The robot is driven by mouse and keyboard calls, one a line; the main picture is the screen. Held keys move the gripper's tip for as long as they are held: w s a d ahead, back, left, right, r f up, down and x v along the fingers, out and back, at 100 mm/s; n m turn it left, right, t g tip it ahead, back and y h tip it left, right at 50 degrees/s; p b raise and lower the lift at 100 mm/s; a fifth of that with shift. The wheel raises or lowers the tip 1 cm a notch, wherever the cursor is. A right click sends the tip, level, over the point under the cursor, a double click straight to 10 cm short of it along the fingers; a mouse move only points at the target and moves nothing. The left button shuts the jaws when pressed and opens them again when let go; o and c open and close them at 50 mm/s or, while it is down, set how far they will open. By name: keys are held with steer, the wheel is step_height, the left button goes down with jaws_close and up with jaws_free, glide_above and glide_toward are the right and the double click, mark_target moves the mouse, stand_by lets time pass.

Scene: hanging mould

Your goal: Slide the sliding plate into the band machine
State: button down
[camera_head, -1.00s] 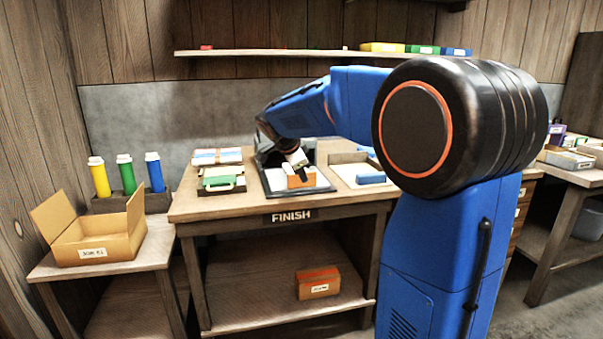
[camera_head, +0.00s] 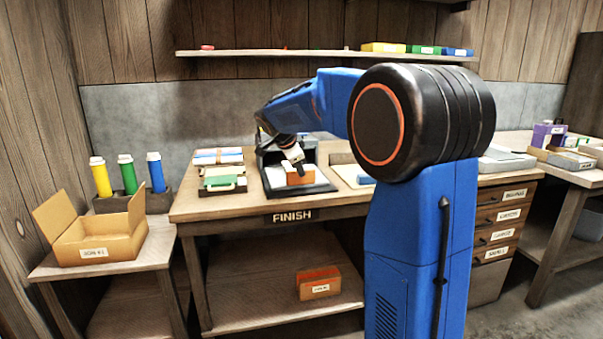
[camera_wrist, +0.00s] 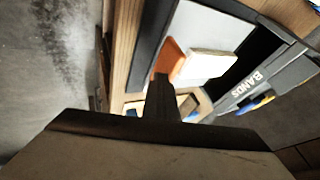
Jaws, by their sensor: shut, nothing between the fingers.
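The band machine (camera_head: 268,150) is a dark frame on the workbench, partly hidden behind my arm; its grey side with the word BANDS (camera_wrist: 252,84) shows in the wrist view. The pale sliding plate (camera_head: 277,181) lies within a dark base at the machine's front, and it also shows in the wrist view (camera_wrist: 222,32). An orange and white block (camera_head: 299,177) stands on the plate; it shows in the wrist view too (camera_wrist: 188,66). My gripper (camera_head: 300,168) is shut and empty, pointing down at the block. I cannot tell whether it touches the block or plate.
An open carton (camera_head: 97,240) and several coloured tubes are on the left table. The bench front edge reads FINISH.

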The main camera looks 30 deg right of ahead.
steer(key=w+d, duration=0.1)
steer(key=w, duration=0.4)
steer(key=w+d, duration=0.2)
steer(key=w, duration=0.3)
steer(key=w+d, duration=0.1)
steer(key=w, duration=0.4)
steer(key=shift+w+d, duration=0.25)
steer(key=shift+w+r, duration=0.1)
steer(key=shift+w, duration=0.2)
steer(key=shift+d+r, duration=0.1)
